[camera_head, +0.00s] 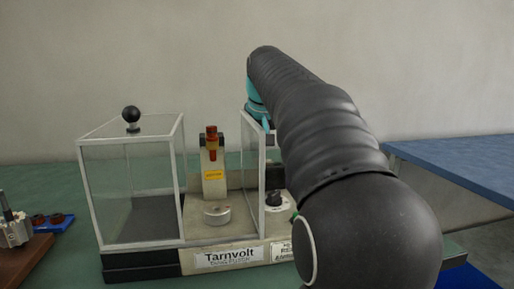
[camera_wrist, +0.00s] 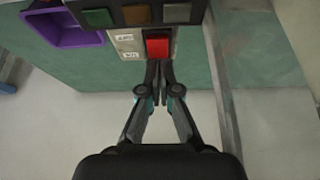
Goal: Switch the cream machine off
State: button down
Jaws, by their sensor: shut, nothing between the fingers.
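The cream machine (camera_head: 230,257) stands on the green bench and bears a "Tarnvolt" label. It has a clear guard box on its left, a cream post with a red-brown top part, and a dark round knob (camera_head: 275,199) on a cream block. In the wrist view, a red square button (camera_wrist: 158,47) sits on a cream panel with small white labels (camera_wrist: 128,38). My gripper (camera_wrist: 165,75) is shut and empty, its tips just below the red button in the picture. I cannot tell if they touch it. In the head view my arm hides the gripper and the machine's right part.
A dark strip with green (camera_wrist: 98,18), brown (camera_wrist: 137,15) and grey (camera_wrist: 176,12) squares lies beyond the red button. A purple tray (camera_wrist: 72,34) is at upper left. A blue-topped table (camera_head: 460,160) stands at right. Small parts on a brown board (camera_head: 35,262) lie at left.

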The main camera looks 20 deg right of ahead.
jog(key=shift+r, duration=0.1)
notch_tip(320, 180, up, 4)
jog(key=shift+w+f+p, duration=0.15)
jog(key=shift+f+p, duration=0.05)
jog(key=shift+p, duration=0.2)
jog(key=s+a+r, duration=0.1)
jog(key=s+r, duration=0.5)
jog(key=r, duration=0.1)
jog(key=shift+s+a+r, duration=0.25)
jog(key=shift+s+r, duration=0.05)
jog(key=shift+s, duration=0.05)
